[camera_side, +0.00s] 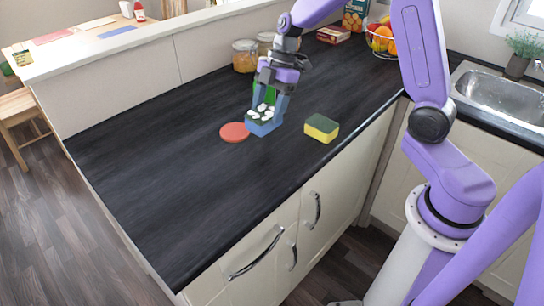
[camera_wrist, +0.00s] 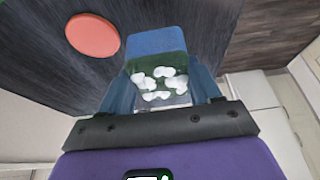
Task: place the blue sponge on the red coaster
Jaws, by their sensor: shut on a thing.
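The blue sponge (camera_side: 264,127) has a dark green top with white blobs on it. My gripper (camera_side: 267,111) is shut on it from above, one finger on each side. In the wrist view the blue sponge (camera_wrist: 157,41) shows between the fingers of my gripper (camera_wrist: 160,88). The round, flat red coaster (camera_side: 234,132) lies bare on the dark counter, just left of the sponge. In the wrist view the red coaster (camera_wrist: 92,35) is at upper left, apart from the sponge. I cannot tell whether the sponge touches the counter.
A yellow sponge with a green top (camera_side: 321,128) lies to the right, near the counter's front edge. Glass jars (camera_side: 245,56), a box (camera_side: 333,34) and a fruit basket (camera_side: 381,40) stand at the back. The counter's left part is clear.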

